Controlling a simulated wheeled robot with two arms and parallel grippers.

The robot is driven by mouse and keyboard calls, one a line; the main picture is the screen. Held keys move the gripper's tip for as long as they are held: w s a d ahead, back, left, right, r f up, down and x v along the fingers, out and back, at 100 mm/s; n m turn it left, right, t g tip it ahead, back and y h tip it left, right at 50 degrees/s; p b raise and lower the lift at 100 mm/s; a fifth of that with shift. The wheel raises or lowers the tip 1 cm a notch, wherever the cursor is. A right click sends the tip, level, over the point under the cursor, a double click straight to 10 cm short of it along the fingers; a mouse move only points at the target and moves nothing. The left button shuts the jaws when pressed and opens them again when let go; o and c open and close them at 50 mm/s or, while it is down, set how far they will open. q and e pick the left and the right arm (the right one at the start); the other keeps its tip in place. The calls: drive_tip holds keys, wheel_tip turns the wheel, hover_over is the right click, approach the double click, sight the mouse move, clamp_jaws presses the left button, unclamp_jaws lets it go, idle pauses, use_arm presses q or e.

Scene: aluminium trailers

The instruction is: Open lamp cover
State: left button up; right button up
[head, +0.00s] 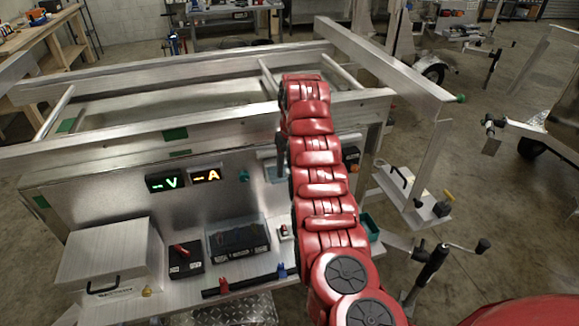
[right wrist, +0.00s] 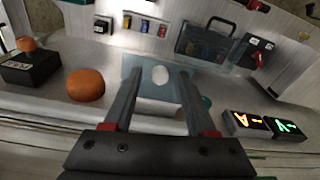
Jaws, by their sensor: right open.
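I cannot tell whether the fingers touch the cover. In the head view, the cover (head: 271,170) shows only partly beside my red right arm, which hides much of it. The right gripper (head: 283,140) is mostly hidden there too. My left gripper is not in view.
Lit V (head: 165,181) and A (head: 206,175) displays are on the panel. A clear battery case (head: 237,240), a black box (head: 185,258) and a metal box (head: 108,262) stand on the shelf. Trailer rails (head: 200,125) cross above.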

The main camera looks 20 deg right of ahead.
wheel_tip(320, 180, up, 17)
drive_tip(key=s+p, duration=0.1)
drive_tip(key=p, duration=0.4)
drive_tip(key=shift+s+d+r+p, duration=0.15)
drive_tip(key=shift+s+d+p, duration=0.2)
drive_tip(key=shift+d, duration=0.05)
